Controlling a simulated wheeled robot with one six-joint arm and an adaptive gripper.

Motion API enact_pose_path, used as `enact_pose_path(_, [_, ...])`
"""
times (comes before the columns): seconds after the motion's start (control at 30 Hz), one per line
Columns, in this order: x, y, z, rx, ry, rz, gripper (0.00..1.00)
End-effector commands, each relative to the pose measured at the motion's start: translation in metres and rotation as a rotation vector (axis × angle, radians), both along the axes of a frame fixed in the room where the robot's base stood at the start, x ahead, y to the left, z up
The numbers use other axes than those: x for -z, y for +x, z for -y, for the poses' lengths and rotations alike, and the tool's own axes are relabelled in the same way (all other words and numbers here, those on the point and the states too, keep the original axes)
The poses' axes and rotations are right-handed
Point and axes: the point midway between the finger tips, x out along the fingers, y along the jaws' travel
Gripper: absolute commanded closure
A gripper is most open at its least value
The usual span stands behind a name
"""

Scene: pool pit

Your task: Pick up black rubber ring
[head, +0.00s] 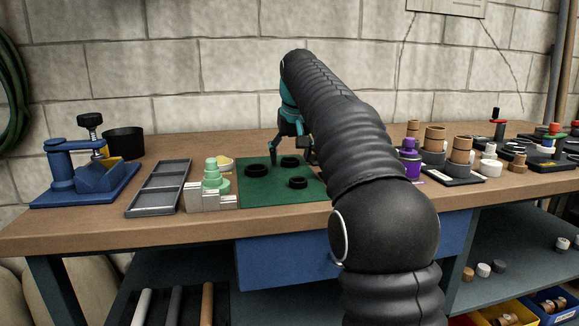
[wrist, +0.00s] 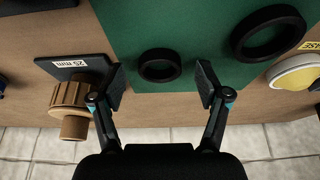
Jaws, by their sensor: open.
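Several black rubber rings lie flat on a green mat (head: 250,195) in the head view: a larger left ring (head: 257,170), a back ring (head: 290,161) and a front ring (head: 298,183). My gripper (head: 292,157) is over the back of the mat, open and empty. In the wrist view, a small black ring (wrist: 160,66) lies between and slightly beyond the fingertips of my gripper (wrist: 162,84), apart from both. The larger ring (wrist: 268,33) lies to the right of the fingers there. The front ring does not show in the wrist view.
A wooden fitting (wrist: 78,102) on a black base labelled 25 mm is close beside the left finger. A yellow-and-white round piece (wrist: 295,75) is at right. In the head view, a grey tray (head: 160,187), blue press (head: 85,170) and purple piece (head: 410,160) share the bench.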

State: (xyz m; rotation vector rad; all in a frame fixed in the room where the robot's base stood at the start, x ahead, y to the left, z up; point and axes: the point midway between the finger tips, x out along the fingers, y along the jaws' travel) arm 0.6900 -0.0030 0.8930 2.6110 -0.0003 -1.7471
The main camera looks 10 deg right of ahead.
Motion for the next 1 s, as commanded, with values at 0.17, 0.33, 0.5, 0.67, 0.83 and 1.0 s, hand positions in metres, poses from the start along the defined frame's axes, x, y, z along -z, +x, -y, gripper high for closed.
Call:
enact_pose_path(0.17, [0.001, 0.001, 0.000, 0.000, 0.000, 0.001, 0.25])
enact_pose_path(0.33, [0.001, 0.001, 0.000, 0.000, 0.000, 0.001, 0.57])
enact_pose_path(0.5, [0.001, 0.001, 0.000, 0.000, 0.000, 0.001, 0.71])
enact_pose_path(0.67, [0.001, 0.001, 0.000, 0.000, 0.000, 0.001, 0.72])
enact_pose_path(0.83, [-0.003, 0.001, 0.000, 0.000, 0.000, 0.001, 0.72])
enact_pose_path(1.0, [-0.019, 0.001, 0.000, 0.000, 0.000, 0.003, 0.72])
